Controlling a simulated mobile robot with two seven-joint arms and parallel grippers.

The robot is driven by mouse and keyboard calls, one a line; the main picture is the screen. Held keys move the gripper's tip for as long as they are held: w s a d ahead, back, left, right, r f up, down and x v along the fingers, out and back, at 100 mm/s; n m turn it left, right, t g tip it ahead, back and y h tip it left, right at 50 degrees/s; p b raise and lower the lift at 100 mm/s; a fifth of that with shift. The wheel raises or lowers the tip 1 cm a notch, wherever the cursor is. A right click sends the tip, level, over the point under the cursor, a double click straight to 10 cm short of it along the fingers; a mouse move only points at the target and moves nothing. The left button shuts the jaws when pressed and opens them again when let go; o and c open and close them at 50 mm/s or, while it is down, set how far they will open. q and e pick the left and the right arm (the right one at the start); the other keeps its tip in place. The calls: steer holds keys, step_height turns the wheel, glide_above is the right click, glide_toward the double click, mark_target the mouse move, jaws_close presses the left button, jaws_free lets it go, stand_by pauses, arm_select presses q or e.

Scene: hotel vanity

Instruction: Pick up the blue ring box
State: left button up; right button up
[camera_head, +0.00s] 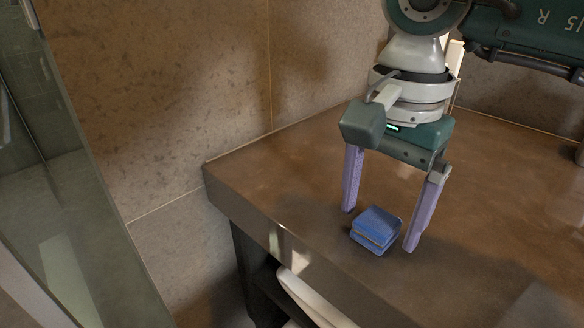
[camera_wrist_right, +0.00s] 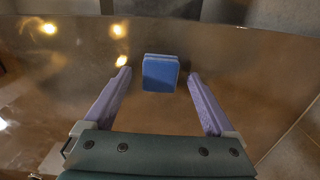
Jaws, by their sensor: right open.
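The blue ring box (camera_head: 376,230) sits on the brown vanity top near its front edge in the head view. It is a small closed blue box with a thin gold line around its side. My right gripper (camera_head: 379,229) is open and points down, with one purple finger to the left of the box and the other to its right. In the right wrist view the box (camera_wrist_right: 160,73) shows centred just beyond the fingertips of my right gripper (camera_wrist_right: 159,74), with a gap on each side. My left gripper is not in view.
The vanity top (camera_head: 290,170) is clear around the box. Its front edge runs close by on the near left, with an open shelf holding something white (camera_head: 305,295) below. A tiled wall (camera_head: 160,100) stands behind, and a glass panel (camera_head: 60,180) is at the left.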

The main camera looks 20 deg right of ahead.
jaws_close()
stand_by(0.6)
steer(key=shift+r, duration=0.1)
